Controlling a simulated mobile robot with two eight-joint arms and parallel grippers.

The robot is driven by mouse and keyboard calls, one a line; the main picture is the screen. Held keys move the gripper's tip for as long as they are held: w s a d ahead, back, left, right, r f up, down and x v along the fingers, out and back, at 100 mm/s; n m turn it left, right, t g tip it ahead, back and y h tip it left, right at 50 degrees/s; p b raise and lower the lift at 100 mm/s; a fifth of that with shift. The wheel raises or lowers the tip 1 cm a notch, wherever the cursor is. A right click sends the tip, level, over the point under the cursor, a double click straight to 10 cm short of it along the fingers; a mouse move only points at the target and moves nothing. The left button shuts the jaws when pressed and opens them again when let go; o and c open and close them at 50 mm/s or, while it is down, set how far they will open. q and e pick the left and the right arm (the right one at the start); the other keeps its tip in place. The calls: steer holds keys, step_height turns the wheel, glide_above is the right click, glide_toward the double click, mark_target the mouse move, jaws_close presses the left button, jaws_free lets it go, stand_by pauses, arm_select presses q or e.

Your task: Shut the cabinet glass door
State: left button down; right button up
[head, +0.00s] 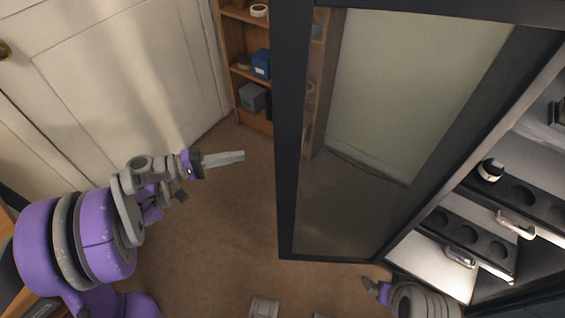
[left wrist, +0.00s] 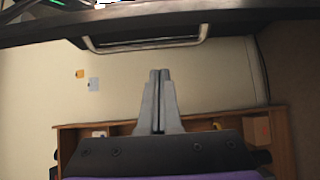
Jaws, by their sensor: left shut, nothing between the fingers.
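The cabinet glass door (head: 289,150) stands open in the head view, a clear pane in a dark frame, swung out from the cabinet at the right. My left gripper (head: 242,156) is shut and empty, left of the door's free edge and apart from it. In the left wrist view its fingers (left wrist: 160,78) are together. A dark bar with a silver handle (left wrist: 145,44) crosses the top of that view; I cannot tell for sure that it is the door's. My right gripper (head: 372,287) is low beside the cabinet; its fingers cannot be made out.
The cabinet's shelves hold dark trays (head: 466,238) with round wells and silver handles; a lens-like piece (head: 490,170) sits in one. A wooden bookshelf (head: 240,40) stands behind. A white room door (head: 120,70) is at the left. Brown floor (head: 225,220) lies open between.

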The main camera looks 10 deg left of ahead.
arm_select(q)
steer(key=w+d+b, duration=0.1)
steer(key=d, duration=0.8)
stand_by(0.5)
